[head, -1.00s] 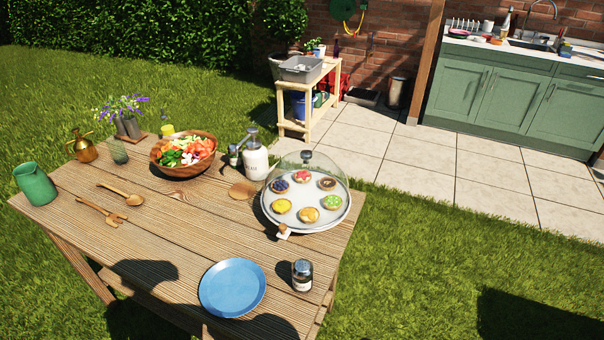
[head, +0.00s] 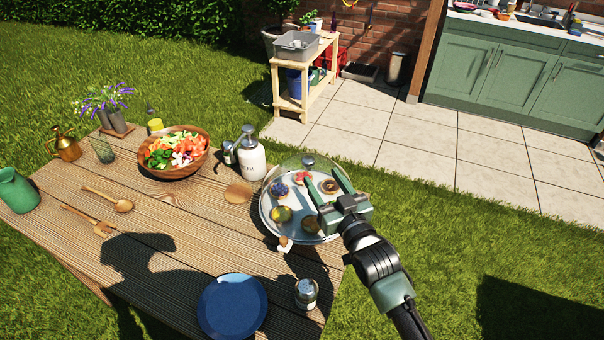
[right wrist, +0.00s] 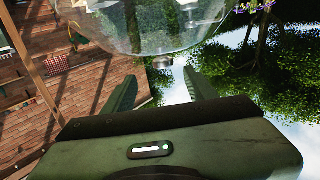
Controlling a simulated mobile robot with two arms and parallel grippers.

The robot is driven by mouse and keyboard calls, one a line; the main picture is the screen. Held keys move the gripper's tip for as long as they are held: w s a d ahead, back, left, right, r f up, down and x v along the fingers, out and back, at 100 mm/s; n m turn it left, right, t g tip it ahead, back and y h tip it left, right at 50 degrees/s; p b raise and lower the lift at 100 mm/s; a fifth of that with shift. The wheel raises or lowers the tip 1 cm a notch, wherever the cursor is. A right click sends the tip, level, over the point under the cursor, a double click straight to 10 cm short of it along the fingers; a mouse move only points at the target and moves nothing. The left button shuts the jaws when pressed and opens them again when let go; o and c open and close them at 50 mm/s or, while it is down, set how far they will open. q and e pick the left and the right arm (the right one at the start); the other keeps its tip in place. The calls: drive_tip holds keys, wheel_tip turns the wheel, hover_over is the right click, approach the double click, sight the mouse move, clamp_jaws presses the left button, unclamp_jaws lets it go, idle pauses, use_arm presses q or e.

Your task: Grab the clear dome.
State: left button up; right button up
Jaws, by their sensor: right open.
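The clear dome (head: 288,172) stands upright over several small tarts on a round pale tray (head: 270,224) at the table's right edge. It has a dark knob (head: 308,161) on top. My right gripper (head: 324,181) is open and empty, in front of the dome in the head view, hiding its right part and some tarts. In the right wrist view the open fingers (right wrist: 160,84) point towards the dome (right wrist: 140,35), which appears upside down. A small greyish thing between the fingertips, probably the knob (right wrist: 163,62), shows there. Contact cannot be made out. My left gripper is out of view.
A white pump bottle (head: 250,158) stands just left of the dome, with a salad bowl (head: 172,168) beyond. A blue plate (head: 232,306) and a small jar (head: 306,293) lie nearer me. A small pale-and-wooden item (head: 285,244) sits by the tray's front edge.

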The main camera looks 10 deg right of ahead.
sight(311, 164)
drive_tip(key=w, duration=0.4)
drive_tip(key=shift+a+f+p, duration=0.2)
drive_tip(key=shift+a+p, duration=0.1)
drive_tip(key=shift+a, duration=0.1)
drive_tip(key=shift+w+a+r+p, duration=0.15)
drive_tip(key=shift+w+a+p, duration=0.1)
drive_tip(key=shift+w+p, duration=0.2)
drive_tip(key=shift+w+a+r+p, duration=0.2)
drive_tip(key=shift+w+p, duration=0.15)
drive_tip(key=shift+w, duration=0.15)
drive_tip(key=shift+w+a+f, duration=0.15)
drive_tip(key=shift+w+f, duration=0.05)
drive_tip(key=shift+w, duration=0.35)
drive_tip(key=shift+w+a+f, duration=0.15)
drive_tip(key=shift+w, duration=0.4)
drive_tip(key=shift+w+f, duration=0.1)
drive_tip(key=shift+w, duration=0.15)
drive_tip(key=shift+s, duration=0.15)
drive_tip(key=c, duration=0.4)
clamp_jaws()
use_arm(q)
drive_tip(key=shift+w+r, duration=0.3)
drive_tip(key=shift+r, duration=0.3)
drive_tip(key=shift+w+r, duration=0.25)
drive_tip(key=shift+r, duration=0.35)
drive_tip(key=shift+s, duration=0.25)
